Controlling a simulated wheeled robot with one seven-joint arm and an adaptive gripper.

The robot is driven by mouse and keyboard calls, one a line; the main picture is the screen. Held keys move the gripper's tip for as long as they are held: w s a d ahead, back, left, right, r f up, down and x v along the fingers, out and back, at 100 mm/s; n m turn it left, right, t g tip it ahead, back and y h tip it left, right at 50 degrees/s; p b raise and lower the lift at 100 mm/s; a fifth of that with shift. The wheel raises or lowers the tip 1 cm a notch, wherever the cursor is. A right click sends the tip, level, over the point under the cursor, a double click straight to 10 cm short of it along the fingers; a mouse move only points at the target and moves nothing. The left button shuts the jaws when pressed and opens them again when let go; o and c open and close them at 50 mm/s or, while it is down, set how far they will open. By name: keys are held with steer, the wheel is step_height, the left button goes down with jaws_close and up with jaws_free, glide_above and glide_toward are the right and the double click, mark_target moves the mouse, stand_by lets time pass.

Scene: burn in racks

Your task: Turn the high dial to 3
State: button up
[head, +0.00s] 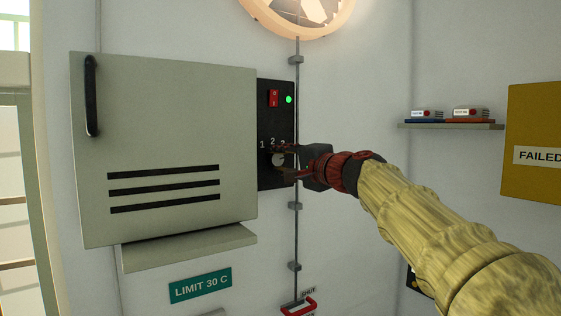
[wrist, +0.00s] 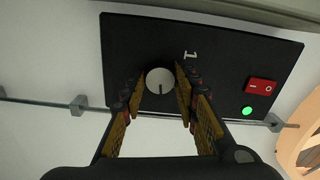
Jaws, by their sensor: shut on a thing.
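The dial (head: 278,159) is a small round pale knob low on a black panel (head: 268,105), at the right side of a grey cabinet. Numbers 1, 2 and 3 arc above it. My gripper (head: 282,162) reaches in from the right, with its fingers around the knob. In the wrist view the dial (wrist: 160,76) sits between the two fingertips, and my gripper is shut on it. A thin dark mark on the knob points to the bottom of that view. The 1 is visible there; the fingers hide the other numbers.
A red switch (head: 274,98) and a lit green lamp (head: 289,99) are on the panel above the dial. The grey cabinet (head: 165,130) has a black handle. A conduit (head: 297,235) runs down the wall just right of the panel. A shelf (head: 450,126) stands farther right.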

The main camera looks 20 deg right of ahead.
steer(key=o, duration=1)
steer(key=shift+o, duration=0.8)
steer(key=shift+s+d, duration=0.1)
steer(key=v, duration=1.1)
steer(key=shift+s, duration=0.35)
